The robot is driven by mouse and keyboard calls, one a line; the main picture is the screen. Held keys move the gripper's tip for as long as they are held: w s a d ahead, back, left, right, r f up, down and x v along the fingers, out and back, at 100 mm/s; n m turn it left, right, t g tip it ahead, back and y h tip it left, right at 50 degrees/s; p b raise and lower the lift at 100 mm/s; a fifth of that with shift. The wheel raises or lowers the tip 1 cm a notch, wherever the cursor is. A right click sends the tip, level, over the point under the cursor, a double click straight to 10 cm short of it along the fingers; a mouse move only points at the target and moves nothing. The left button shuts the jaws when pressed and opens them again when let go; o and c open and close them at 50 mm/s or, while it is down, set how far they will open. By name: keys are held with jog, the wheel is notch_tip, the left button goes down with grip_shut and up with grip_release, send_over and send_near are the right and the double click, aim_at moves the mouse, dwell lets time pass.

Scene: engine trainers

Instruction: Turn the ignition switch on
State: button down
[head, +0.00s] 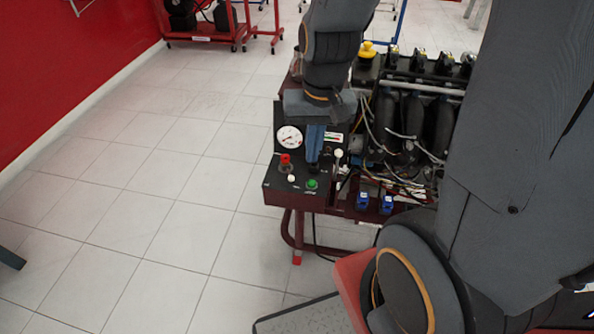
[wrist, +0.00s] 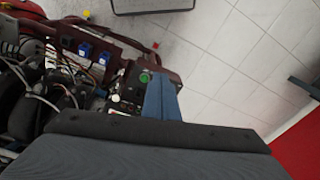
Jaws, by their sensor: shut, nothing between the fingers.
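The black control panel (head: 272,181) is on the front left corner of the engine trainer. It carries a red knob (head: 285,159), a small white knob (head: 291,178), a green button (head: 312,184) and a round gauge (head: 289,137). I cannot make out the ignition switch; it may be hidden by my gripper. My gripper (head: 313,165) is shut and empty, with its blue fingers pointing down over the panel behind the green button. In the wrist view the blue fingers (wrist: 161,97) are beside the green button (wrist: 145,77). Contact with the panel cannot be told.
A lever with a white ball (head: 338,153) stands close right of the fingers. The engine (head: 412,125), with loose wires and blue connectors (head: 362,201), fills the right side. A red wall (head: 60,60) is at left. The tiled floor (head: 170,215) left of the trainer is clear.

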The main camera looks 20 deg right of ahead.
aim_at(287, 170)
jog(key=w+d+f+m+y, duration=0.1)
jog(key=w+d+f+m, duration=0.1)
jog(key=w+f+m, duration=0.5)
jog(key=w+d+f+m+y+p, duration=0.1)
jog(key=w+d+f+m, duration=0.2)
jog(key=w+f+m, duration=0.4)
jog(key=f+m, duration=0.2)
jog(key=m, duration=0.3)
jog(key=shift+w+d+m, duration=0.2)
jog(key=shift+w+m, duration=0.2)
jog(key=shift+p+x, duration=0.95)
jog(key=shift+x, duration=4)
